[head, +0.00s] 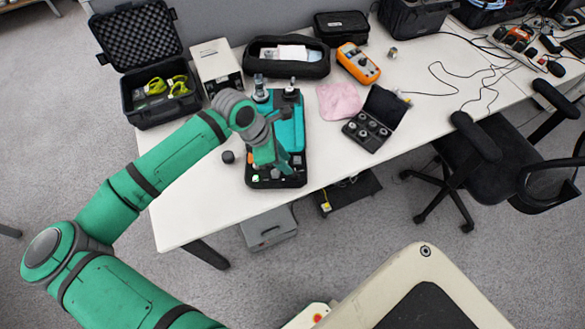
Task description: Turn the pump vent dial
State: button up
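The pump looks to be the teal and black case (291,126) on the white table. A small green light (256,178) glows near its front left corner, and two metal fittings stand at its far end. My gripper (284,168) reaches down over the front half of the case, close above its black front panel. My arm and gripper cover part of that panel. I cannot make out the vent dial, and I cannot tell whether the fingers touch anything or how far apart they are.
A small dark knob-like object (228,157) lies left of the case. Free tabletop (200,205) lies front left.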

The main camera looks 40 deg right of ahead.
aim_at(295, 172)
jog(key=x, duration=0.5)
jog(key=shift+d+f, duration=0.2)
jog(key=shift+f, duration=0.15)
jog(key=shift+a+f, duration=0.1)
jog(key=shift+f, duration=0.15)
jog(key=shift+s, duration=0.1)
jog(key=shift+s+d, duration=0.1)
jog(key=shift+d, duration=0.15)
jog(key=shift+c, duration=1.2)
grip_shut()
